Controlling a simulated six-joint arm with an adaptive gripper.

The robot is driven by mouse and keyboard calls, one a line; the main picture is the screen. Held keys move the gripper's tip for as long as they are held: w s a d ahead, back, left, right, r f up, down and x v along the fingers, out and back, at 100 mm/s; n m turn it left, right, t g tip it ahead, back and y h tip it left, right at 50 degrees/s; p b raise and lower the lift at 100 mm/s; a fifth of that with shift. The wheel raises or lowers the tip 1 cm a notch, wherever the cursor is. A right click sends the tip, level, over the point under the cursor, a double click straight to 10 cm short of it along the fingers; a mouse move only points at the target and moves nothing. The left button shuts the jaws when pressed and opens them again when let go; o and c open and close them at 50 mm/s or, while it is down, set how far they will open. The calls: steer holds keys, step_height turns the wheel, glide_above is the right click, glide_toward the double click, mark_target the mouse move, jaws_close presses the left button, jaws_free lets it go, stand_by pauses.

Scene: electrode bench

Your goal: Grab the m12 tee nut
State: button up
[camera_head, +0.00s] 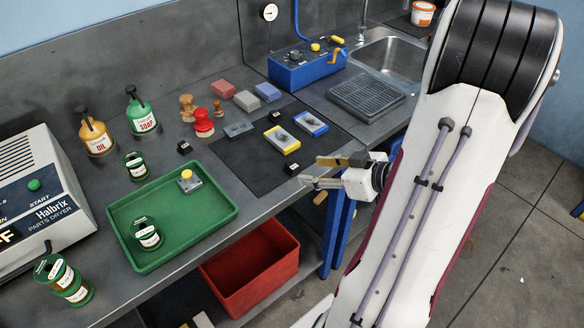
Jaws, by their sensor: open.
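My gripper (311,171) is open, with its two fingers pointing left near the front edge of the bench. Nothing shows between the fingers. A small black block (291,169) lies on the dark mat just left of the fingertips, apart from them in the picture. A second small black block (275,116) lies near the back of the mat, and a third (184,147) lies on the bench left of it. These may be tee nuts, but they are too small to tell which is the M12 one.
A blue-framed block (311,123) and a yellow-framed block (282,140) lie on the mat (250,172). A green tray (118,212) holds a jar and a yellow-knobbed block. Red and wooden stamps stand behind. A red bin (280,238) is below the bench edge.

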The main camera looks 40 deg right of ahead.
mark_target(294, 165)
steer(key=shift+r, duration=0.1)
stand_by(0.3)
steer(key=x, duration=0.2)
steer(key=shift+w, duration=0.35)
stand_by(0.4)
steer(key=shift+d+x, duration=0.15)
steer(key=shift+x, duration=1.2)
steer(key=shift+d+x, duration=0.15)
steer(key=shift+x, duration=1.15)
steer(key=c, duration=1.2)
